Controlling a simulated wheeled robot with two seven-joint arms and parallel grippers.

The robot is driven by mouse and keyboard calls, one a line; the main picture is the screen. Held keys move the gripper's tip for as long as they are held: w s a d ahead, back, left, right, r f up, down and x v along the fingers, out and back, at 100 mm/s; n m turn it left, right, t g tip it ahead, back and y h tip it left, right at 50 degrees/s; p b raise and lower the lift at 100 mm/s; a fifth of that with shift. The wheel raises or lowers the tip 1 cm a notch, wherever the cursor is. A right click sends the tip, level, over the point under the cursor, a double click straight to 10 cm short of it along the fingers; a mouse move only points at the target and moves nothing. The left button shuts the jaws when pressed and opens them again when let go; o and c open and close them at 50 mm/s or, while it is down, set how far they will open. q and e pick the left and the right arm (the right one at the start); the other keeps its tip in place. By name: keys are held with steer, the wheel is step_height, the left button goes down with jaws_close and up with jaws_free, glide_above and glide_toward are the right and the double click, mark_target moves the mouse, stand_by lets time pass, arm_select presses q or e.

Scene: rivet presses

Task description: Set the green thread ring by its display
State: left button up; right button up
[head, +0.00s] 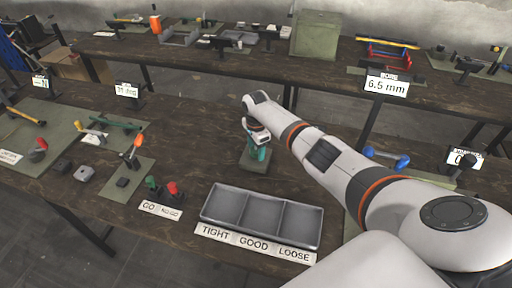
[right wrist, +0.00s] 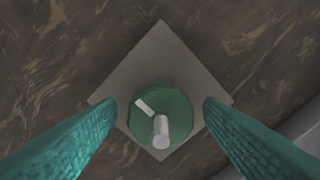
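In the right wrist view a green, many-sided disc (right wrist: 174,104) carries a white peg and a short white bar. It sits on a grey square plate (right wrist: 160,50); I take it for the green thread ring, but cannot be sure. My right gripper (right wrist: 160,104) is open, its teal fingers on either side of the disc with gaps. In the head view my right gripper (head: 258,152) points down over a small green-grey pad (head: 252,167) and hides what is on it. Displays read 6.5 mm (head: 387,86), N (head: 41,82) and apparently deg (head: 127,90). My left gripper is out of view.
A grey three-part tray (head: 262,192) labelled TIGHT, GOOD, LOOSE stands in front of my right gripper. Green and red handled gauges (head: 152,183) stand at its left, by a GO/NO-GO label. A partly hidden display (head: 464,159) and a blue-handled tool (head: 386,157) are at the right.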

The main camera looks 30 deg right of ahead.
steer(key=c, duration=0.9)
steer(key=shift+r, duration=0.1)
steer(key=shift+c, duration=0.2)
steer(key=shift+a+n, duration=0.1)
steer(key=shift+n, duration=0.3)
